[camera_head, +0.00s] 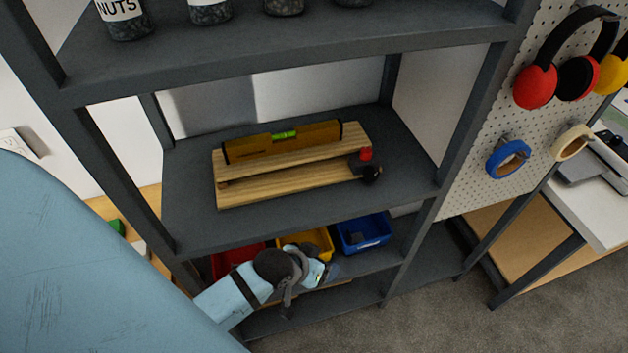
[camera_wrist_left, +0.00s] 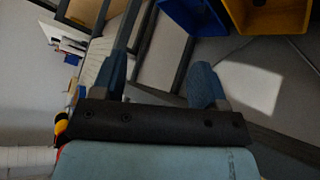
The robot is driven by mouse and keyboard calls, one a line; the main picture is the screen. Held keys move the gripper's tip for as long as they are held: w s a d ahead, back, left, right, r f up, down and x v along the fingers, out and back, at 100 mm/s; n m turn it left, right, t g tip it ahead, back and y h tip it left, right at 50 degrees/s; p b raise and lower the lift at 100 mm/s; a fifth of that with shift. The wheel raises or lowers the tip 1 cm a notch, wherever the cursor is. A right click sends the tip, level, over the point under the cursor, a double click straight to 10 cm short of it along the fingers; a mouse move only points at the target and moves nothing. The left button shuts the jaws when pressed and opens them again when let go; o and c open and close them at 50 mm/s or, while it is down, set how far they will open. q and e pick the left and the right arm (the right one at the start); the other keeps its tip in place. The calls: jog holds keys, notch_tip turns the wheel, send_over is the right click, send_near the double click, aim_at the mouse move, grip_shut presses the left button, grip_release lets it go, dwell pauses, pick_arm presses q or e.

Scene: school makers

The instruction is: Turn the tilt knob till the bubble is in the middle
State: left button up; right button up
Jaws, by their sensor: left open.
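A yellow-brown spirit level (camera_head: 250,147) with a green vial (camera_head: 285,134) lies on a wooden stand (camera_head: 265,189) of two boards on the middle shelf. The bubble is too small to make out. A red knob-like part (camera_head: 366,154) sits at the stand's right end, with a black knob (camera_head: 372,174) just in front of it. I cannot tell for certain which is the tilt knob. My left gripper (camera_head: 322,272) is below the middle shelf, in front of the bins and apart from the stand. In the left wrist view its fingers (camera_wrist_left: 162,82) are spread and empty.
The middle shelf (camera_head: 185,215) is bare around the stand. Jars (camera_head: 125,20) stand on the shelf above. Red, yellow (camera_head: 322,240) and blue (camera_head: 363,232) bins are below. Posts frame the opening. A pegboard (camera_head: 470,185) with ear defenders and tape rolls is right.

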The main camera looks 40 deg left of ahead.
pick_arm(q)
jog(key=s+d+f+m+t+b, duration=0.1)
jog(key=s+f+m+t+b, duration=0.1)
jog(key=f, duration=0.3)
jog(key=shift+s+d+f+h, duration=0.2)
jog(key=shift+s+h, duration=0.1)
jog(key=shift+s, duration=0.6)
